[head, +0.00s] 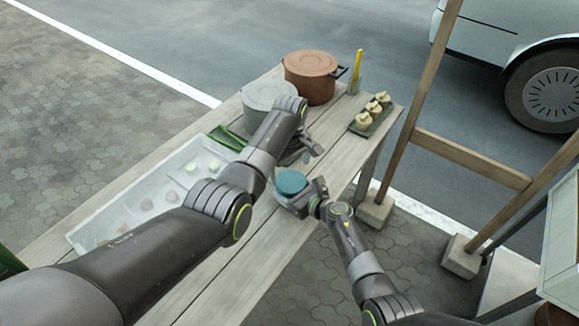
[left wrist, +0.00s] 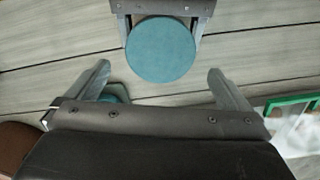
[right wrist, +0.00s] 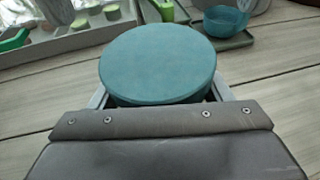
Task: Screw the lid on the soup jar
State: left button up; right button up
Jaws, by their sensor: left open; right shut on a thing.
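A round teal lid (head: 291,181) is at the right edge of the table, in the jaws of my right gripper (head: 297,196). It fills the middle of the right wrist view (right wrist: 160,58), and a jar body under it cannot be made out. My left gripper (head: 310,148) is open and empty, just beyond the lid. In the left wrist view the lid (left wrist: 160,50) lies past its spread fingertips, apart from them. A second teal, bowl-like thing (right wrist: 226,22) stands on a dark tray in the right wrist view; it may be the jar. My left arm hides it in the head view.
A white compartment tray (head: 82,240) with small discs lies on the left. A grey pot (head: 262,94) and a terracotta pot (head: 311,68) stand at the back. A green tray (head: 377,122) of pale rolls and a yellow-handled tool (head: 358,65) are back right. Front planks are bare.

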pick_arm(q)
notch_tip(320, 180, up, 12)
dwell(0.4)
jog(key=shift+f, duration=0.1)
pick_arm(e)
jog(key=o, duration=2)
jog(key=shift+c, duration=0.2)
jog(key=p+v, duration=0.2)
jog(key=v, duration=0.4)
pick_arm(q)
notch_tip(320, 180, up, 2)
jog(key=shift+r, duration=0.1)
pick_arm(e)
jog(key=v, duration=1.1)
jog(key=shift+s, duration=0.2)
jog(key=shift+d, duration=0.1)
